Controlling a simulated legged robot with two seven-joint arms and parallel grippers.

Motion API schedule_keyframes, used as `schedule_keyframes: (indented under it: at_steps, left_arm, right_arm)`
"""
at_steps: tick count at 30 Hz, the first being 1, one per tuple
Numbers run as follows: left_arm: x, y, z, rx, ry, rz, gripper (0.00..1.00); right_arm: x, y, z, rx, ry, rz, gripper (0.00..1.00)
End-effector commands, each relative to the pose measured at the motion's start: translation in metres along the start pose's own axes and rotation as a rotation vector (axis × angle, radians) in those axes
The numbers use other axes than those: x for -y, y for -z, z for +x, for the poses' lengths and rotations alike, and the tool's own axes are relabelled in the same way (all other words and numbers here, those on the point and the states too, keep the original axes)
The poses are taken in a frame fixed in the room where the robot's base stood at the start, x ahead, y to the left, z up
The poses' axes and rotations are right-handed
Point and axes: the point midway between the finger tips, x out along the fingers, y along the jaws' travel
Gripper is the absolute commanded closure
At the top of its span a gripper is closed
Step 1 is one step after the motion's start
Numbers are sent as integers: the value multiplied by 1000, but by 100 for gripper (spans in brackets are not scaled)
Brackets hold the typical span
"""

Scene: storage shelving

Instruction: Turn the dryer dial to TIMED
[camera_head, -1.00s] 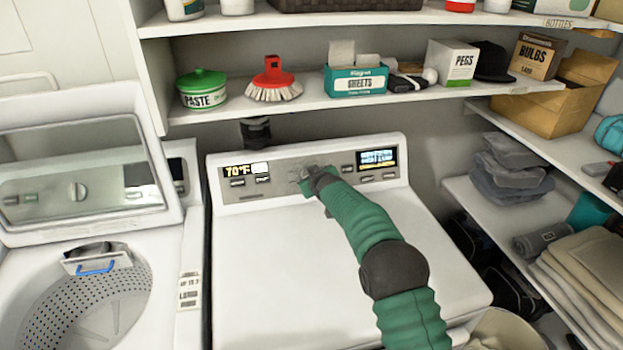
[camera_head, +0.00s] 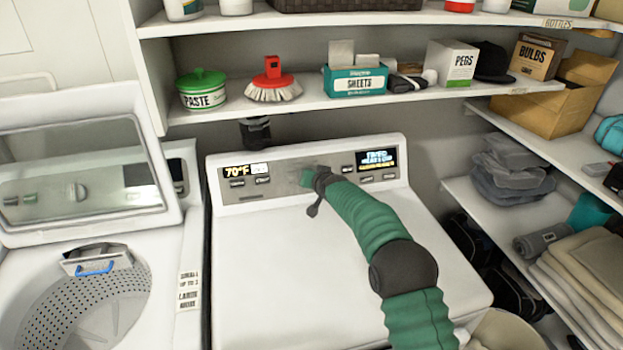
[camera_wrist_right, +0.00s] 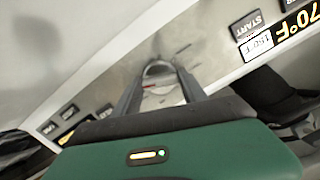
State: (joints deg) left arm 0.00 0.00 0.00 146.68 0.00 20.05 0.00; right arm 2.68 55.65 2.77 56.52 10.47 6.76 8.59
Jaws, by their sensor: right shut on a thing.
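The white dryer (camera_head: 300,260) stands in the middle of the head view, with a grey control panel along its back. My right arm, in a green sleeve, reaches to the panel's middle. The right gripper is shut on the dial (camera_wrist_right: 158,72), which shows between its two fingers (camera_wrist_right: 160,88) in the right wrist view. In the head view the wrist hides the dial. My left gripper is not in view.
A washer with its lid up (camera_head: 80,195) stands at the left. A shelf (camera_head: 300,112) above the dryer holds a paste tub (camera_head: 202,90), a red brush (camera_head: 273,82) and a sheets box (camera_head: 356,82). Shelves with folded cloth (camera_head: 580,270) are at the right.

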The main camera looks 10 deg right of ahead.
Motion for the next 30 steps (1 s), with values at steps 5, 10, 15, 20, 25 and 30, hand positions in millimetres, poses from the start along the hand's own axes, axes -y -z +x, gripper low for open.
schedule_keyframes:
  at_steps: [5,10,15,20,25,30]
  left_arm:
    - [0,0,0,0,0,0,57]
    - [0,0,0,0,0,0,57]
    - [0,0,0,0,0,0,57]
    - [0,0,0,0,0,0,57]
    - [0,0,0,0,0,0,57]
    - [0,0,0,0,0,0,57]
  right_arm:
    - [-2,-9,2,18,-2,30,91]
    - [-2,-9,2,19,-2,36,91]
    - [-2,-9,2,19,-2,35,91]
    - [-2,-8,2,17,-1,34,39]
    - [-1,-5,2,10,0,34,29]
    - [-1,-3,1,7,1,33,29]
